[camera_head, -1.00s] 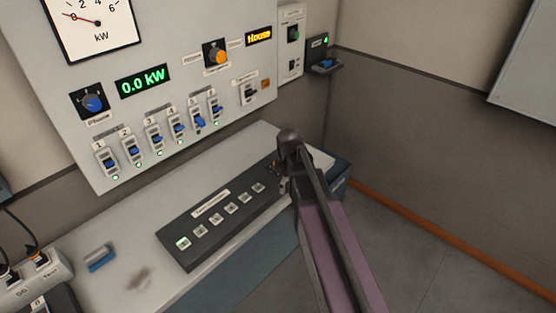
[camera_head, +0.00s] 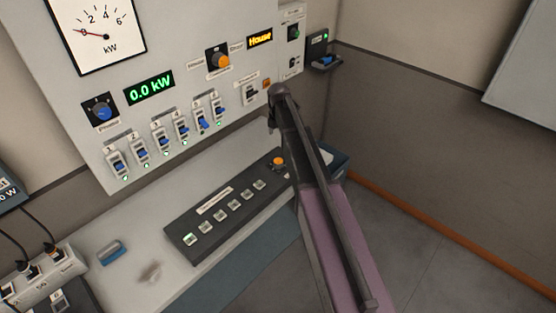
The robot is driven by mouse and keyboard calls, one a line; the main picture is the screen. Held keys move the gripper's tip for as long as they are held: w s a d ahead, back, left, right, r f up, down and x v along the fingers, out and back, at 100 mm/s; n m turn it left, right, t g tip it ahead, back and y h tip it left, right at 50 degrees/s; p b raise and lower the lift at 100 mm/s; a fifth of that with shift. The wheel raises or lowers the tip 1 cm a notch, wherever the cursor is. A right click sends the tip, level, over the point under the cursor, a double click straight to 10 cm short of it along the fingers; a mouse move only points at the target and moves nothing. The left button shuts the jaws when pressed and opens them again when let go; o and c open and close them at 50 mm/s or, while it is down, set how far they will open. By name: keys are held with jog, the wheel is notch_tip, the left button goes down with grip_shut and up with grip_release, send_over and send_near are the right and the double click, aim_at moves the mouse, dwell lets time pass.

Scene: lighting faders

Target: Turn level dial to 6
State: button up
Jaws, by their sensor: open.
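Several dials show, and I cannot read which one is labelled level. An orange knob (camera_head: 278,161) sits at the right end of the dark desk console (camera_head: 184,252), close left of my arm. Another orange dial (camera_head: 221,61) is on the wall panel, left of the lit "House" display. A blue dial (camera_head: 102,111) labelled Phase is at the panel's left. A small green dial (camera_head: 294,33) is at the upper right. My arm reaches up from the bottom right, its upper end in front of the panel's lower right edge. My gripper's fingers are hidden.
The wall panel (camera_head: 88,164) has a row of blue-handled switches, a 0.0 kW display (camera_head: 149,88) and a gauge (camera_head: 98,31). The console has a row of square buttons. A blue-and-white block (camera_head: 111,251) and cabled sockets (camera_head: 40,272) are at left. Open floor lies right.

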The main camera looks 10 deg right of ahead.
aim_at(278, 161)
jog(key=shift+w+f, duration=0.1)
jog(key=shift+f, duration=0.05)
dwell(0.4)
notch_tip(278, 161, down, 14)
jog(key=b, duration=1.4)
jog(key=shift+r, duration=0.25)
jog(key=c, duration=1.2)
